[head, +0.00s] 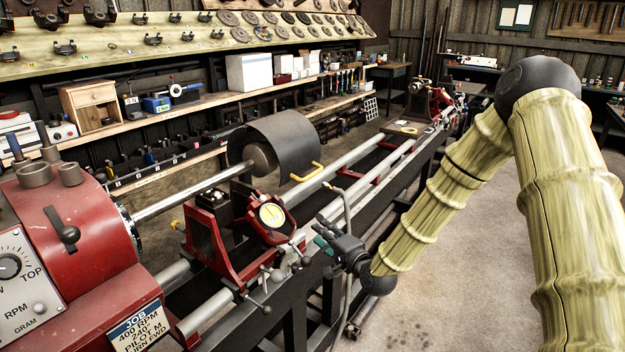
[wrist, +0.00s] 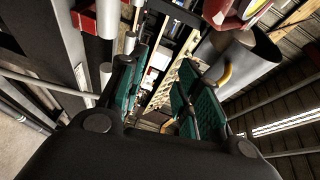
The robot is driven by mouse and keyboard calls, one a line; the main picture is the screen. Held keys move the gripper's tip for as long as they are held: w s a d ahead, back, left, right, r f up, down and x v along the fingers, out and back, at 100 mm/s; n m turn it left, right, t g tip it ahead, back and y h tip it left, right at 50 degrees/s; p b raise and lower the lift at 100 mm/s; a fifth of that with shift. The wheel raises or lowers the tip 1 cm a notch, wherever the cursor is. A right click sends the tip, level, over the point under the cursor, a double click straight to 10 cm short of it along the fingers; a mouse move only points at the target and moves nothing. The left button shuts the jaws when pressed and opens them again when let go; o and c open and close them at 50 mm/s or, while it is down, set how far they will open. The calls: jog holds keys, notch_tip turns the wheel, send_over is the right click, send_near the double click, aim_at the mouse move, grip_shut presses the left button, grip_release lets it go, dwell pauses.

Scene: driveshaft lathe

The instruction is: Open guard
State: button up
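The guard (head: 290,140) is a dark grey curved cover over the round part on the shaft, mid-lathe. Its yellow handle (head: 306,173) is on the lower edge facing me. In the wrist view the guard (wrist: 245,62) is at the upper right, with the yellow handle (wrist: 224,75) just beyond the right finger. My gripper (head: 322,238) is in front of the lathe rail, below and slightly right of the handle, apart from it. In the wrist view my gripper (wrist: 155,95) has its teal-padded fingers spread, with nothing between them.
The red headstock (head: 75,225) is at the far left. Long rails (head: 360,155) run to the back right. The floor (head: 450,250) right of the lathe is clear.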

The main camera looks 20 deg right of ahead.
aim_at(312, 175)
jog(key=w+d+r+m+t, duration=0.1)
jog(key=w+d+r+t, duration=0.1)
jog(key=r, duration=0.3)
jog(key=w+d+r+m+t, duration=0.1)
jog(key=w+r, duration=0.1)
jog(key=r, duration=0.4)
jog(key=shift+y, duration=0.3)
jog(key=p+x, duration=0.1)
jog(key=x, duration=0.2)
jog(key=p+x, duration=0.1)
jog(key=x, duration=0.2)
jog(key=p+x, duration=0.1)
jog(key=x, duration=0.3)
jog(key=shift+a+f, duration=0.1)
jog(key=shift+f, duration=0.15)
grip_shut()
